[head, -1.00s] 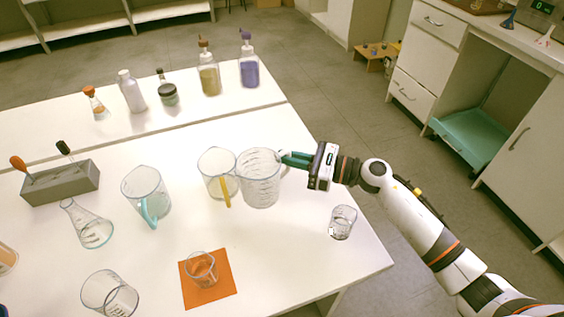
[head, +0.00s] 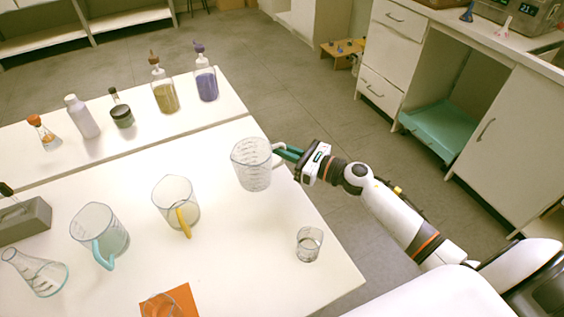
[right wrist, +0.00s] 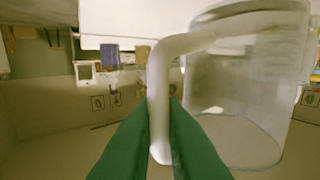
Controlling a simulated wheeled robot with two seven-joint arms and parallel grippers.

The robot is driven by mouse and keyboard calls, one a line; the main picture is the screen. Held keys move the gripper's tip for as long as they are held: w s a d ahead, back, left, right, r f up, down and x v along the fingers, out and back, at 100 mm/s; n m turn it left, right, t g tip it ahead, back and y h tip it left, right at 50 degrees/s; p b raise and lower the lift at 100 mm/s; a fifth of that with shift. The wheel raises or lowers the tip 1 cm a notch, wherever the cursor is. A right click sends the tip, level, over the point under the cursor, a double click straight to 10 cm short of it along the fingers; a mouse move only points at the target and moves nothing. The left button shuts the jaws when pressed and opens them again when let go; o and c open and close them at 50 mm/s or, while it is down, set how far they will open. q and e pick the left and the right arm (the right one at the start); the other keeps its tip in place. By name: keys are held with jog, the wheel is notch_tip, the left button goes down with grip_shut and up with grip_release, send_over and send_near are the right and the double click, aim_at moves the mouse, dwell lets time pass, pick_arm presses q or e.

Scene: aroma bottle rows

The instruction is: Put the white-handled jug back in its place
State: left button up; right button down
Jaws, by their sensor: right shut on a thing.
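The white-handled jug (head: 252,165) is a clear measuring jug at the right part of the near table in the head view. My right gripper (head: 284,153) is shut on its white handle, with the green fingers on both sides of it. In the right wrist view the white handle (right wrist: 160,85) stands between the green fingers (right wrist: 160,130), and the clear jug body (right wrist: 235,85) is to the right. The jug is upright; its base appears close to the tabletop, and I cannot tell whether it touches. My left gripper is not in view.
A yellow-handled jug (head: 175,201) and a teal-handled jug (head: 98,234) stand to the left on the white table (head: 235,255). A small glass beaker (head: 309,243) stands near the right edge. A row of bottles, including a purple one (head: 206,84), stands at the back. An orange mat (head: 186,298) lies in front.

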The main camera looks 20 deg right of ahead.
notch_tip(320, 180, down, 3)
jog(key=shift+f, duration=0.2)
jog(key=shift+f+b, duration=0.2)
jog(key=shift+b, duration=0.25)
jog(key=c, duration=1.5)
grip_release()
jog(key=shift+r, duration=0.1)
